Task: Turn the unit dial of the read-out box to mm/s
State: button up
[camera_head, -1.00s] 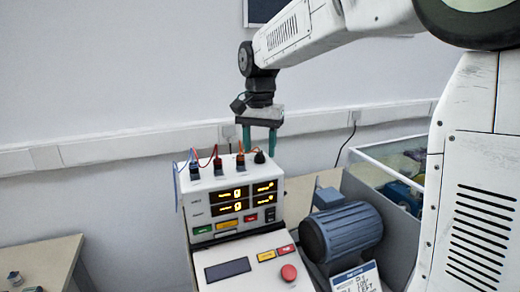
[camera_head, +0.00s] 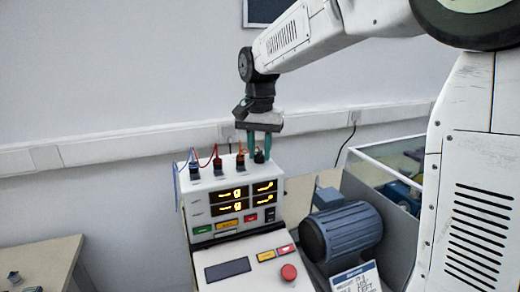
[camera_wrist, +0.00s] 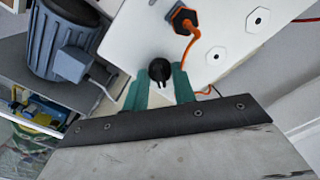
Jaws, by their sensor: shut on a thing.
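The white read-out box (camera_head: 199,208) stands left of centre in the head view, with lit yellow displays on its front. Its black unit dial (camera_wrist: 160,70) is on the top face. In the wrist view it shows between the teal fingertips, with its pointer end toward my palm. In the head view the dial (camera_head: 259,157) is at the top's right end, partly covered by the fingers. My gripper (camera_head: 260,147) points down from above and is shut on the dial. It also shows in the wrist view (camera_wrist: 160,82). The unit markings are not readable.
Several plugs with red and orange cables (camera_head: 217,163) stand on the box top, left of the dial. A blue-grey motor (camera_head: 345,231) is to the right. A sloped panel with a red button (camera_head: 289,272) is in front. A glass-walled bin (camera_head: 390,165) is further right.

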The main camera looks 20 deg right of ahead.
aim_at(259, 152)
jog(key=n, duration=0.7)
jog(key=shift+n, duration=0.3)
jog(key=n, duration=0.4)
jog(key=shift+r, duration=0.1)
jog(key=shift+n, duration=1.8)
jog(key=o, duration=1)
notch_tip(259, 152, up, 8)
jog(key=shift+f, duration=0.1)
